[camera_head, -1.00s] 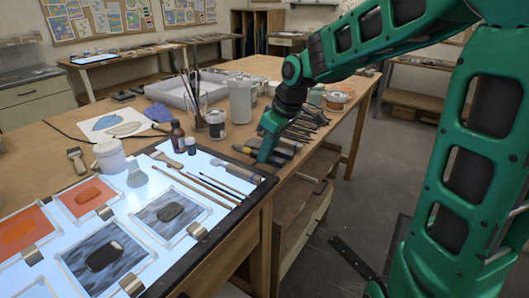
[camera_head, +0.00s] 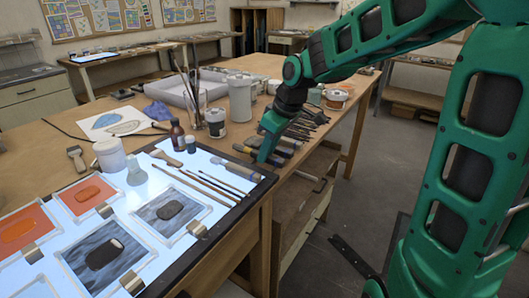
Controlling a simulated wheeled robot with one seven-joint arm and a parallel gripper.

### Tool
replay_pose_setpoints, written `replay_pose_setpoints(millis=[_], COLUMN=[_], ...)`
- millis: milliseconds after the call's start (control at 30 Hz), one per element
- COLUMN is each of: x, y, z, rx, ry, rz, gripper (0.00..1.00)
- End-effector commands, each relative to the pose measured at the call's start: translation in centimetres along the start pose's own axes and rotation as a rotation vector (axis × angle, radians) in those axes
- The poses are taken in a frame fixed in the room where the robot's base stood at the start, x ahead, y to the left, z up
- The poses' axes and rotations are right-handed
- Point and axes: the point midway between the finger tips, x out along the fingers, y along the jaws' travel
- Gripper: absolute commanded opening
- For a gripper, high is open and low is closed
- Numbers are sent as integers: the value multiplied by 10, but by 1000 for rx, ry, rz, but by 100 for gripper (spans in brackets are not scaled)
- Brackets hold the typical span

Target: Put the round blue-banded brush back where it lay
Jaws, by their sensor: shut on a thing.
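My gripper (camera_head: 263,157) points down at the table's right edge, just beyond the far right corner of the lit panel (camera_head: 215,158). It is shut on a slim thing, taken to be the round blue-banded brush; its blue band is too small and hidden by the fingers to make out. Dark-handled tools (camera_head: 283,151) lie at the edge right beside the fingers. I cannot tell whether the held thing touches the table. Several long thin brushes (camera_head: 205,185) lie on the lit panel, clear of my gripper.
A brown bottle (camera_head: 177,135), a white jar (camera_head: 109,155) and a glass of upright brushes (camera_head: 195,108) stand left of my gripper. More tools (camera_head: 308,122) lie behind it along the edge. Framed glass panes (camera_head: 170,212) cover the panel's near part. Open floor lies to the right.

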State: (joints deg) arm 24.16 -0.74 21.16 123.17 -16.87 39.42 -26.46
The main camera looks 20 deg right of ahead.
Motion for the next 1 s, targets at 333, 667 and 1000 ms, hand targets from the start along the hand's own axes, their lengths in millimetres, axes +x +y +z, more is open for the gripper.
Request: replay_pose_setpoints(millis=[333,667,1000], x=[2,5,5], y=[0,0,0], z=[1,2,2], rx=[1,1,0], ry=[0,0,0], rz=[0,-1,-1], gripper=[0,0,38])
